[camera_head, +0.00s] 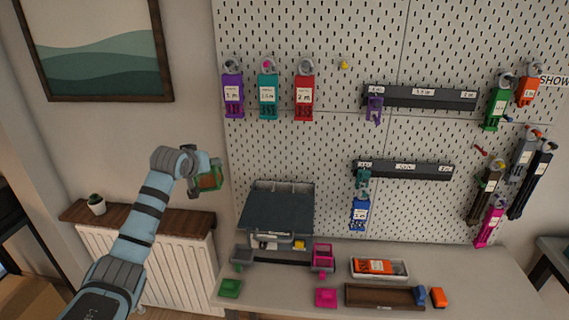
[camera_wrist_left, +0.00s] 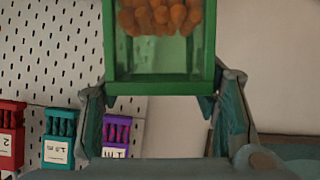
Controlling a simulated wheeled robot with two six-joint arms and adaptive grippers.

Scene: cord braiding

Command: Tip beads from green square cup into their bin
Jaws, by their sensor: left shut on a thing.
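My left gripper (camera_head: 198,176) is raised in front of the wall, left of the pegboard and well above the worktable. It is shut on the green square cup (camera_head: 216,180). In the left wrist view the cup (camera_wrist_left: 160,86) has a green frame and clear walls, with its sides between the two fingers (camera_wrist_left: 160,105). Orange-brown beads (camera_wrist_left: 158,16) lie inside, gathered at the top of that picture. I cannot tell which bin belongs to these beads. My right gripper is out of view.
A dark-topped box (camera_head: 277,211) stands at the back of the table. A green square piece (camera_head: 229,288) and a magenta one (camera_head: 325,297) lie at the front. A white tray (camera_head: 405,266) and brown tray (camera_head: 385,297) are to the right. Tools hang on the pegboard (camera_head: 300,150).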

